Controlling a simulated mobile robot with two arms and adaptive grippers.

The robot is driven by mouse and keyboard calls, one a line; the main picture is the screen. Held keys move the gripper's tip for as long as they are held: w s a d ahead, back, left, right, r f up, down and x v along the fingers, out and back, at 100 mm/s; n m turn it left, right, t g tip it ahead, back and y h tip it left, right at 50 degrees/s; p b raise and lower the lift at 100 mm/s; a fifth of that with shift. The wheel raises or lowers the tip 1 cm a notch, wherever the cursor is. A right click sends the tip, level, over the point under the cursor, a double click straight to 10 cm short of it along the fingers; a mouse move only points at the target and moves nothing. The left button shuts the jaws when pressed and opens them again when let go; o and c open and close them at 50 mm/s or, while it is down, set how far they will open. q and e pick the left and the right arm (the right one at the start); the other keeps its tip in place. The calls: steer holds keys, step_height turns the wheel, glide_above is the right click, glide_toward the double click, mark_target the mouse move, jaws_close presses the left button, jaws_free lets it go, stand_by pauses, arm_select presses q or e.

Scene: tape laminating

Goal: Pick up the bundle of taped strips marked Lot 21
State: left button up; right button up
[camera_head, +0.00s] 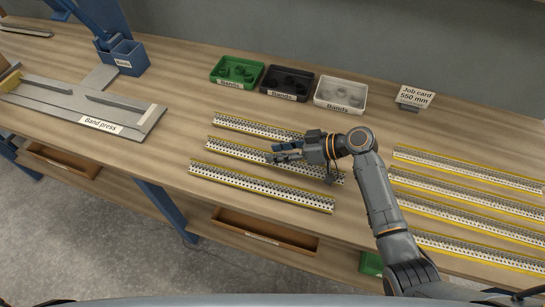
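Three patterned strips with yellow edges lie on the table to the left of my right arm: a back one (246,126), a middle one (234,149) and a front one (262,187). Several similar strips (468,188) lie at the right. No Lot 21 mark can be read on any of them. My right gripper (272,153) points left over the middle strip and hides part of it and of the back strip. Whether its fingers are apart or touch the strip is unclear. My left gripper is not in view.
Green (215,73), black (266,84) and white (318,95) bins labelled Bands stand at the back, beside a job card (414,96) reading 550 mm. A band press (60,110) and blue holder (124,57) occupy the left. Table between press and strips is clear.

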jaws_close()
steer(key=shift+r, duration=0.1)
